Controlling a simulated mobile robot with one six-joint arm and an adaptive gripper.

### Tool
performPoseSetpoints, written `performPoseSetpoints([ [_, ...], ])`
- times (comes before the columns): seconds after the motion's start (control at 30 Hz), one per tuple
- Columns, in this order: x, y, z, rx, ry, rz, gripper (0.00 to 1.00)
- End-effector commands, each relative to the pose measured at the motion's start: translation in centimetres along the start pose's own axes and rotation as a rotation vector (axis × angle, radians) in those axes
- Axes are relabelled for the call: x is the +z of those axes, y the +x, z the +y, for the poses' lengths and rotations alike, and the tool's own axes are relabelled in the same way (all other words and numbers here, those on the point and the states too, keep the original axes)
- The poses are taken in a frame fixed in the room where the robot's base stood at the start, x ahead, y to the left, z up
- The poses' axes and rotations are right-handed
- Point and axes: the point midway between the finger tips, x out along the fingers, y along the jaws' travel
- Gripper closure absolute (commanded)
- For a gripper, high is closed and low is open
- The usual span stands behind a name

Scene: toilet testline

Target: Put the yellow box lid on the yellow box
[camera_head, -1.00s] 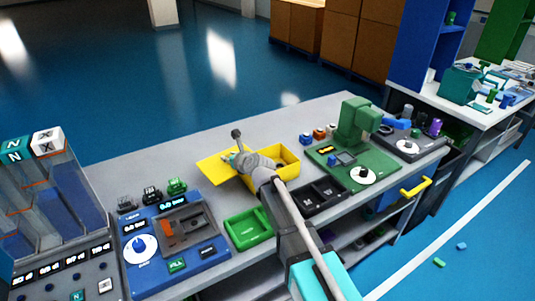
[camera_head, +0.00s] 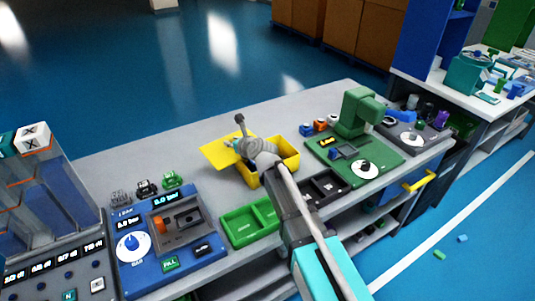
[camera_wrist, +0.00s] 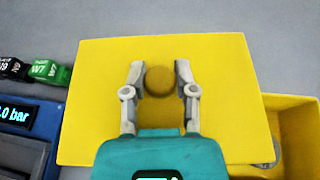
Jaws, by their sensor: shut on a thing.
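The yellow box lid (camera_wrist: 85,95) is a flat yellow plate with a round knob (camera_wrist: 160,81) in its middle. My gripper (camera_wrist: 159,80) is shut on the knob, one finger on each side. In the head view the lid (camera_head: 217,150) shows to the left of the yellow box, and my gripper (camera_head: 240,147) is partly hidden by my wrist. The yellow box (camera_head: 290,159) stands open on the bench, partly covered by my arm. In the wrist view the box (camera_wrist: 297,130) is to the right of the lid, and the lid's right edge overlaps it. The height between them is unclear.
A green tray (camera_head: 238,226) and a black tray (camera_head: 328,187) lie in front of the box. A blue pressure device (camera_head: 130,265) is at left, with small labelled blocks (camera_head: 147,188) behind it. A green machine (camera_head: 355,115) stands at right. The bench behind the box is clear.

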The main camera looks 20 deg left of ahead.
Motion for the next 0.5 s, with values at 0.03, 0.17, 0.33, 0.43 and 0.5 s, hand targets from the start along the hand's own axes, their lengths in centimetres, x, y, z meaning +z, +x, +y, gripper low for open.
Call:
performPoseSetpoints([
  [0.03,0.2,-0.5,0.1,-0.001,0.0,0.0,1.0],
  [0.17,0.8,-2.0,0.2,-0.008,0.003,0.0,1.0],
  [0.33,1.9,-5.5,0.2,-0.026,0.01,0.001,1.0],
  [0.43,2.6,-8.0,0.2,-0.04,0.017,0.0,1.0],
  [0.5,3.1,-9.8,0.2,-0.051,0.02,0.0,1.0],
])
